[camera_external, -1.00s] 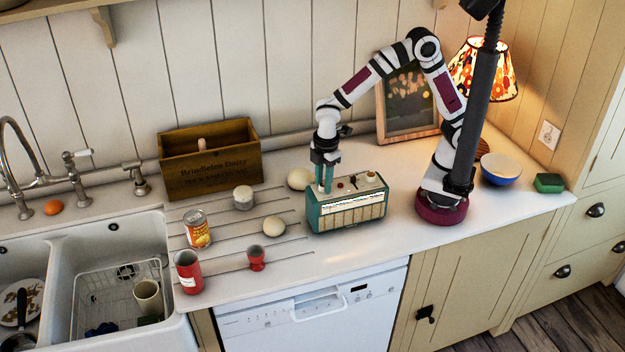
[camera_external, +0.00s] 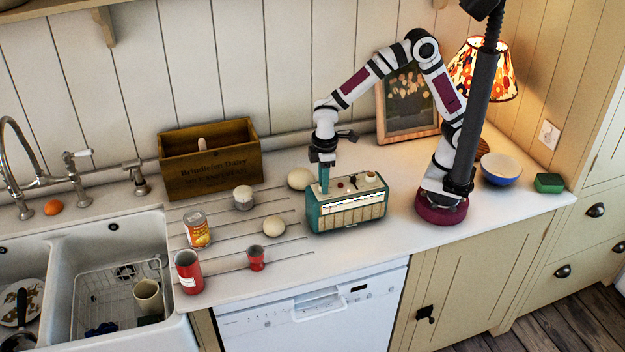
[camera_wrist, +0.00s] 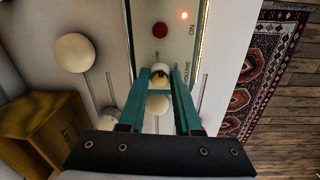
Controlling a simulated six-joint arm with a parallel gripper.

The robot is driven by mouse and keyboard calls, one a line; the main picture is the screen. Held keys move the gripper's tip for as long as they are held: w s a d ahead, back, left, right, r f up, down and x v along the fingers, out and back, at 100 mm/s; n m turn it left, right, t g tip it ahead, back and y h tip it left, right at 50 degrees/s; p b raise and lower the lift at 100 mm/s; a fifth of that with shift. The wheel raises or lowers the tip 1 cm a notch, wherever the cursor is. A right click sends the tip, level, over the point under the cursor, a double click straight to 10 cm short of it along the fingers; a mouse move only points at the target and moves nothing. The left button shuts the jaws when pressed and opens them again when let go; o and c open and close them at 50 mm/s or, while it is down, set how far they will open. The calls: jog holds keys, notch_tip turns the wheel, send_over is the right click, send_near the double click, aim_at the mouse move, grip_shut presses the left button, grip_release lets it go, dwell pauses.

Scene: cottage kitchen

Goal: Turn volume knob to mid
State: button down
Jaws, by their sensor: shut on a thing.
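The teal and cream radio (camera_external: 346,212) stands on the worktop left of my arm's base. My gripper (camera_wrist: 160,74) points down over the left end of the radio's top. Its teal fingers are shut on a small cream knob (camera_wrist: 160,70) with a dark red mark. The gripper also shows in the external view (camera_external: 324,186), where the knob is hidden by the fingers.
A wooden crate (camera_external: 208,165) stands behind at left. A framed picture (camera_external: 407,112) leans behind. The worktop before the radio is clear.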

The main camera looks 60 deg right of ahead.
jog(key=m, duration=0.5)
jog(key=shift+m, duration=0.3)
jog(key=m, duration=0.5)
jog(key=shift+g, duration=0.3)
jog(key=c, duration=0.6)
grip_release()
notch_tip(320, 180, up, 16)
jog(key=shift+w+a, duration=0.15)
jog(key=shift+a, duration=0.25)
